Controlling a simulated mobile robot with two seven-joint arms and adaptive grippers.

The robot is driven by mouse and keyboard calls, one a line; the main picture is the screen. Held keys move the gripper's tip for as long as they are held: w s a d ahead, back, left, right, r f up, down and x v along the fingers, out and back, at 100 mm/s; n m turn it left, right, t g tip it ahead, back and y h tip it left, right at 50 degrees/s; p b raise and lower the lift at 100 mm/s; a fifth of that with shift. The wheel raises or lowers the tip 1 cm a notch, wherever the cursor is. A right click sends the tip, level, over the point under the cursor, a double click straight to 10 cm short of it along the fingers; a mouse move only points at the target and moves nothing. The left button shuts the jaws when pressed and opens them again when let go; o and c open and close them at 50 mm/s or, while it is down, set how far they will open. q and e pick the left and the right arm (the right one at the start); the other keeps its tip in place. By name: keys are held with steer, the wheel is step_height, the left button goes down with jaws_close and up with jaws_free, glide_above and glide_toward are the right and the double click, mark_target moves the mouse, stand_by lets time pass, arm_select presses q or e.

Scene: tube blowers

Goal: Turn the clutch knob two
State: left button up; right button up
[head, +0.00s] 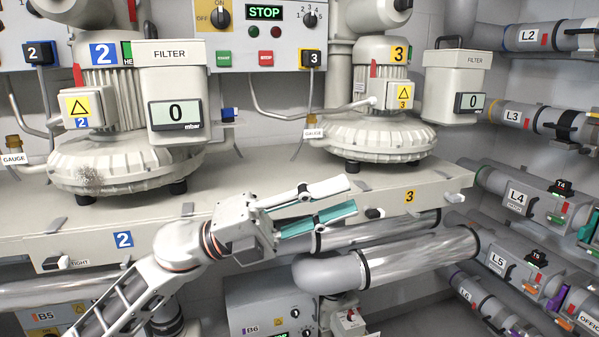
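No part in view carries a readable "clutch" label, so I cannot tell which knob is clutch knob two. Blower 2 (130,165) stands on the bench at the left, with a blue "2" plate above it. On the bench front, near the blue 2 plate (123,239), a small white knob (63,262) sits beside a partly readable "TIGHT" label. My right gripper is not in view.
Above is a control panel (262,55) with a lit STOP display, buttons and dials. Filter boxes with gauges reading 0 flank the blowers. A large grey pipe (425,258) runs below the bench, close to my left gripper. Labelled pipes crowd the right wall.

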arm_select(q)
steer(key=w+a+f+n+t+y, duration=0.2)
steer(key=w+a+f+n+t, duration=0.25)
steer(key=f+n+t, duration=0.45)
steer(key=w+a+f+n+t+y, duration=0.3)
steer(key=a+f+n+t, duration=0.2)
steer(key=f+n+t, duration=0.4)
steer(key=a+f+n+y, duration=0.6)
steer(key=f+n+y, duration=0.3)
steer(key=f, duration=0.5)
steer(key=s+a+f+n+g+y, duration=0.2)
steer(key=s+a+f, duration=0.1)
steer(key=s+f, duration=0.4)
steer(key=s+a+f+n+g+y, duration=0.2)
steer(key=s+f, duration=0.5)
steer(key=f, duration=0.5)
steer(key=s+a+f+n+g+y, duration=0.1)
steer(key=s+a+f+n+g, duration=0.1)
steer(key=s+a+f+n, duration=0.2)
steer(key=s+a+f, duration=0.1)
steer(key=s+f, duration=0.2)
steer(key=f, duration=0.2)
steer(key=shift+s+a+f+g+y, duration=0.15)
steer(key=shift+s+f+g+y, duration=0.15)
steer(key=shift+g+y, duration=0.1)
steer(key=shift+r, duration=0.1)
